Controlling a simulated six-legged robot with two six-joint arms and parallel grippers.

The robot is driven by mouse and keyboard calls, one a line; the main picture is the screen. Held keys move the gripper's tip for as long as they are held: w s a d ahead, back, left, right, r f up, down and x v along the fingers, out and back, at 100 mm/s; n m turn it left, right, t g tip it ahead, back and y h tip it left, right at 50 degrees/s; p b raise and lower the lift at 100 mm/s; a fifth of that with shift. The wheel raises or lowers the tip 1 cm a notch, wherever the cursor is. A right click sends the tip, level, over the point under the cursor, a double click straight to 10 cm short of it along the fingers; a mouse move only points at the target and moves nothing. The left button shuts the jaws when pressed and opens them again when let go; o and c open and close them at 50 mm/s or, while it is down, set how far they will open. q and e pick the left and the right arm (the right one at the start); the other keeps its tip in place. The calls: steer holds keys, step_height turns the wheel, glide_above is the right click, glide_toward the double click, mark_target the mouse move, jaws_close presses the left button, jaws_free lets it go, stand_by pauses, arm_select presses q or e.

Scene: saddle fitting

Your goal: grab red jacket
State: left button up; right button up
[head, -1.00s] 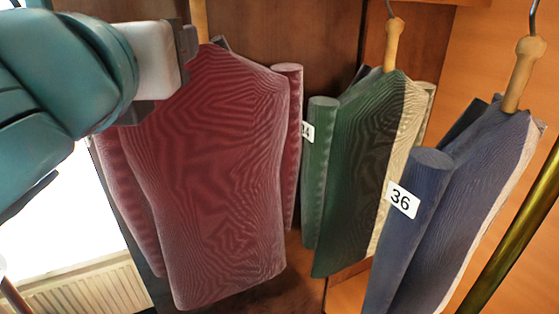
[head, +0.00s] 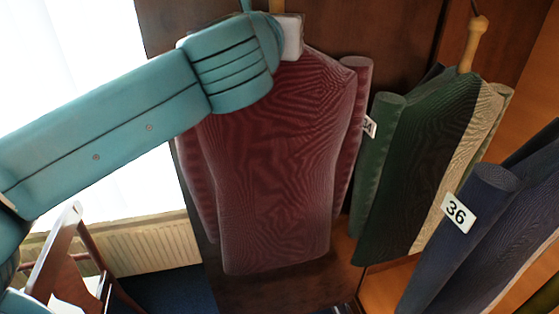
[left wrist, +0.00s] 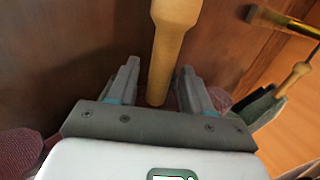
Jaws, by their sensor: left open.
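The red jacket (head: 275,165) hangs on a wooden hanger against a brown panel in the head view. Its shoulders also show in the left wrist view (left wrist: 18,150). The hanger's wooden neck (left wrist: 170,45) stands upright in the left wrist view. My left gripper (left wrist: 158,82) is open, with one finger on each side of that neck and gaps visible. In the head view my left arm crosses the jacket's top left, and its wrist hides the gripper's fingers. My right gripper is not in view.
A green jacket (head: 415,165) hangs right of the red one, and a blue jacket (head: 480,235) tagged 36 is further right. A chair (head: 60,265) and a radiator (head: 155,245) stand at the lower left by a bright window.

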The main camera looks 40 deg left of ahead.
arm_select(q)
steer(key=shift+w, duration=0.15)
steer(key=shift+s+a, duration=0.1)
steer(key=shift+s, duration=0.2)
steer(key=shift+c, duration=0.7)
jaws_close()
steer(key=shift+w, duration=0.15)
steer(key=shift+r, duration=0.1)
